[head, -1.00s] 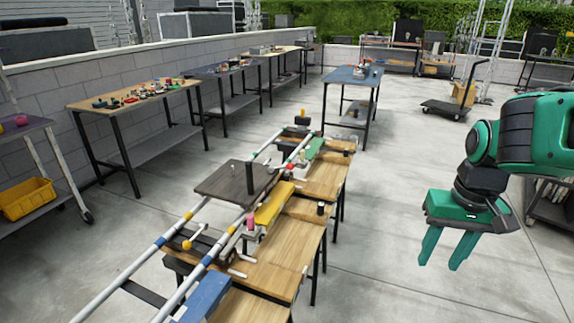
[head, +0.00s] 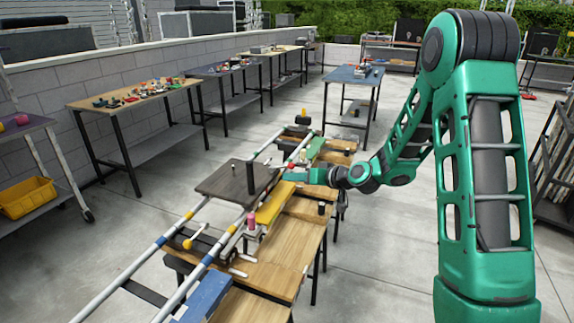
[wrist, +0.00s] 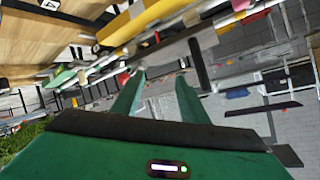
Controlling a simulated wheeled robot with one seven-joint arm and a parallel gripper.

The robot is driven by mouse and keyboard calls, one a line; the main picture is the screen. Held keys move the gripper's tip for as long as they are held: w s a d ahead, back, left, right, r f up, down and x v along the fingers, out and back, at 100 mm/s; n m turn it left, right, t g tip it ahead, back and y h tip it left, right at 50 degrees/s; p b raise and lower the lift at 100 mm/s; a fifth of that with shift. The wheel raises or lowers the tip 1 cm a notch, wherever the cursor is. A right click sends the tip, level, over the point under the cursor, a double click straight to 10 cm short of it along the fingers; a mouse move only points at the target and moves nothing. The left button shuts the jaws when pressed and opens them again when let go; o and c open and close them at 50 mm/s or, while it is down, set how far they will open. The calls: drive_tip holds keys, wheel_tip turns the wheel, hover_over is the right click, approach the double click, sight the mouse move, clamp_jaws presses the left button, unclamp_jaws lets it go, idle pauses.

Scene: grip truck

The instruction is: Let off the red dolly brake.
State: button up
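The dolly (head: 222,180) is a dark flat platform with an upright black post, on two pale rails. A small red part (head: 291,166), which looks like the red brake, sits by the dolly's far right side. My gripper (head: 290,175) reaches in from the right beside it, above the wooden bench. In the wrist view, my gripper (wrist: 160,82) has its two green fingers apart with nothing clearly between them. A red part (wrist: 122,78) shows just left of the left fingertip. I cannot tell whether they touch.
A yellow block (head: 272,205), a pink cylinder (head: 251,221) and a yellow-knobbed lever (head: 187,243) lie nearer along the rails. A green block (head: 315,147) is beyond. Side tables (head: 150,92) stand along the wall. Floor right of the bench is open.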

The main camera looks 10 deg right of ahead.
drive_tip(key=w+f+m+t+h, duration=0.1)
drive_tip(key=w+f+m+t, duration=0.1)
drive_tip(key=w, duration=0.7)
drive_tip(key=w+f+m+t+h, duration=0.1)
drive_tip(key=w+m+t, duration=0.3)
drive_tip(key=w, duration=0.6)
drive_tip(key=shift+d+f+m+h, duration=0.3)
drive_tip(key=shift+d+f+m, duration=0.1)
drive_tip(key=shift+f+m, duration=0.35)
clamp_jaws()
drive_tip(key=shift+d, duration=0.3)
